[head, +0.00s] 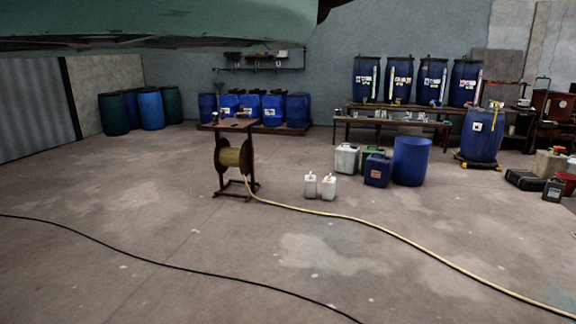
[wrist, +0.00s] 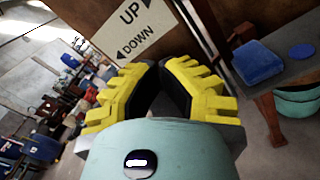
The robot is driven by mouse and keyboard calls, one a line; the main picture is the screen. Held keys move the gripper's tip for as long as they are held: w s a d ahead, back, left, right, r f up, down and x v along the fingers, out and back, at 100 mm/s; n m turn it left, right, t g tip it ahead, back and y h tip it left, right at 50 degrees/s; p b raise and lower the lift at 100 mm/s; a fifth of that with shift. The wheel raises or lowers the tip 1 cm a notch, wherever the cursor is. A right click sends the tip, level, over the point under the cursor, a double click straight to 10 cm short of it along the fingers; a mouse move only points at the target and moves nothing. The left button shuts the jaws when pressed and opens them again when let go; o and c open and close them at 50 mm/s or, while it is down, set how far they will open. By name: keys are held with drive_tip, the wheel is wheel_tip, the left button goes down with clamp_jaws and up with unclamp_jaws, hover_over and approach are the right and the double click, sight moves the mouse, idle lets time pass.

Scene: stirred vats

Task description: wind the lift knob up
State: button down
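In the wrist view, a pale sign (wrist: 138,28) reads UP and DOWN with black arrows. It is tilted and fixed to a dark brown panel. My gripper (wrist: 158,66), with yellow-and-black fingers, is in front of the panel, just below the sign in the picture. Its fingertips come close together, with a narrow dark gap between the pads. I cannot make out the lift knob; the fingers may hide it. I cannot tell whether they touch anything. The head view does not show my gripper.
Beside the panel in the wrist view is a grey surface with a blue block (wrist: 258,63). In the head view, a hose reel (head: 232,158) stands on the open floor, its hose running right. Blue drums (head: 398,79) line the back wall. A black cable (head: 150,259) crosses the floor.

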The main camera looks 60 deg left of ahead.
drive_tip(key=shift+f+b, duration=0.4)
drive_tip(key=shift+f, duration=0.2)
drive_tip(key=shift+s+d+r+b, duration=0.1)
drive_tip(key=shift+s+d+b, duration=0.55)
drive_tip(key=shift+b, duration=1.2)
drive_tip(key=shift+s+d+b, duration=0.15)
drive_tip(key=shift+b, duration=0.2)
drive_tip(key=shift+s+d+f+b, duration=0.2)
drive_tip(key=shift+s+f+b, duration=0.1)
drive_tip(key=shift+f+b, duration=0.2)
drive_tip(key=shift+f, duration=0.15)
drive_tip(key=shift+s+d+f+b, duration=0.15)
drive_tip(key=shift+s+f+b, duration=0.15)
drive_tip(key=shift+b, duration=0.25)
drive_tip(key=shift+s+d+f, duration=0.1)
drive_tip(key=shift+d+f, duration=0.05)
drive_tip(key=shift+f, duration=0.1)
drive_tip(key=shift+r, duration=0.2)
